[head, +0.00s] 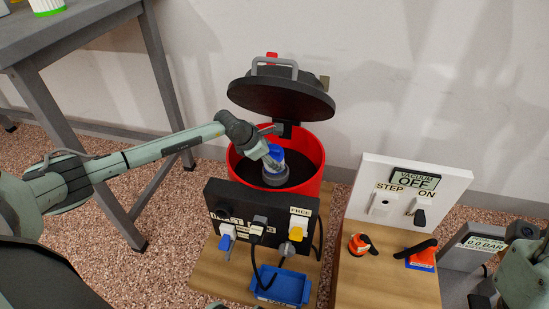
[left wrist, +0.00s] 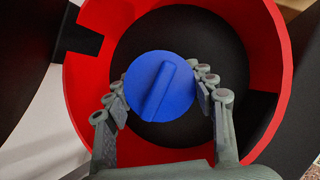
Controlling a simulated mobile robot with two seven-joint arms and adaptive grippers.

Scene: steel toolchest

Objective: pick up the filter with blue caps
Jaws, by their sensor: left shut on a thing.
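The filter's blue cap (head: 275,152) shows above a grey part inside the open red drum (head: 316,160). In the left wrist view, the round blue cap (left wrist: 158,88) with its raised bar fills the space between my fingers. My left gripper (head: 271,158) reaches into the drum from the left and is shut on the filter. In the left wrist view the fingers of my left gripper (left wrist: 162,92) lie on both sides of the cap. The filter's lower end is hidden. My right gripper cannot be seen; only part of my right arm shows at the right edge.
The drum's black lid (head: 280,97) stands open behind it. A black socket panel (head: 235,195) with plugs and a blue tray (head: 283,287) are in front. A white vacuum panel (head: 355,185) stands right, with orange tools before it. A grey table (head: 80,22) is left.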

